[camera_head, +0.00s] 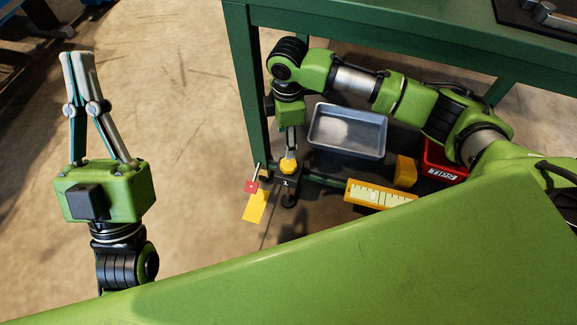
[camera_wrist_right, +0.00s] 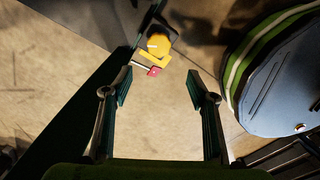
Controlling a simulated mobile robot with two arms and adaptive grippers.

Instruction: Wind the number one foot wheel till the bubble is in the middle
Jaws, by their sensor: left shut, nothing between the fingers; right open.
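The yellow foot wheel (camera_head: 288,166) sits on a dark foot at the bottom of the green bench leg; a small white mark below it may be its number. In the right wrist view the wheel (camera_wrist_right: 158,45) shows a white line on top. My right gripper (camera_head: 290,142) points down above the wheel; its open fingers (camera_wrist_right: 160,88) hold nothing, and the wheel lies beyond their tips. The yellow level with a pale scale (camera_head: 380,195) is right of the wheel; I cannot make out its bubble. My left gripper (camera_head: 77,56) is shut and empty, pointing up, far left.
A red block on a rod (camera_head: 251,187) and a yellow plate (camera_head: 256,208) stand beside the wheel. A grey tray (camera_head: 347,132), a yellow block (camera_head: 405,171) and a red bin (camera_head: 440,162) are under the green bench (camera_head: 243,75). Bare floor lies left.

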